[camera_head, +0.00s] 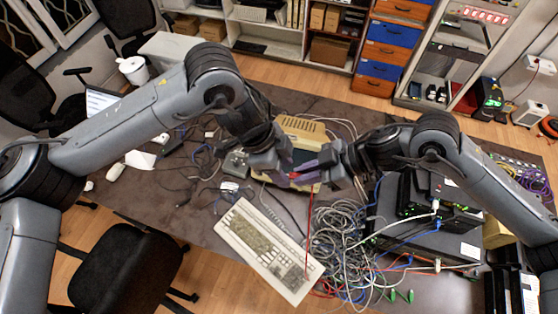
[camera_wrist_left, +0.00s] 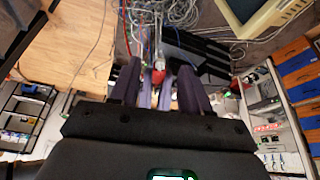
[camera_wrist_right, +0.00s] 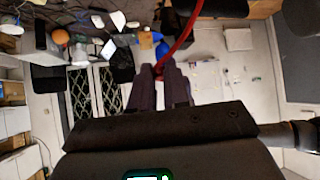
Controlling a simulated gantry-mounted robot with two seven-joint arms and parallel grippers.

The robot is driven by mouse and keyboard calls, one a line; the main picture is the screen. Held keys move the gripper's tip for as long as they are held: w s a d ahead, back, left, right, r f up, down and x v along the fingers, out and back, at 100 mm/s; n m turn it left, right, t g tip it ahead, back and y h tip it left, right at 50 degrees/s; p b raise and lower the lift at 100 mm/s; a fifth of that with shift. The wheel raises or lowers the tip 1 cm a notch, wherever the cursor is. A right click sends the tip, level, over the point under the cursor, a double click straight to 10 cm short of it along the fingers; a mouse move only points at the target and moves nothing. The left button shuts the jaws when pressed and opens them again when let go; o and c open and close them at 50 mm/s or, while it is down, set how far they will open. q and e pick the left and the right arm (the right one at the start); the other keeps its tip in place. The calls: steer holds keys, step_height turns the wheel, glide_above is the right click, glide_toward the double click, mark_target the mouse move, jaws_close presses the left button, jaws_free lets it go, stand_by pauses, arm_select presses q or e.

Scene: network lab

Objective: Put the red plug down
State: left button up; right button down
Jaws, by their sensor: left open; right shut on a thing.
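The red plug (camera_head: 294,175) is in the air between my two grippers, above the cluttered table, with a thin red cable hanging from it. My right gripper (camera_wrist_right: 160,74) is shut on the red plug; its fingers are close together in the right wrist view, with the red cable (camera_wrist_right: 181,43) running up from their tips. My left gripper (camera_wrist_left: 158,75) is open, and the red plug shows between its spread fingers in the left wrist view. Whether the left fingers touch the plug cannot be told.
A beige keyboard (camera_head: 268,250) lies on the table below the grippers, next to a tangle of grey cables (camera_head: 340,245). A beige monitor (camera_head: 302,130) stands behind the grippers. Black network boxes (camera_head: 425,235) are stacked at the right. The dark table (camera_head: 190,215) is clearer left of the keyboard.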

arm_select(q)
jaws_close()
stand_by(0.3)
arm_select(e)
steer(key=c, duration=1)
jaws_free()
steer(key=shift+c, duration=0.2)
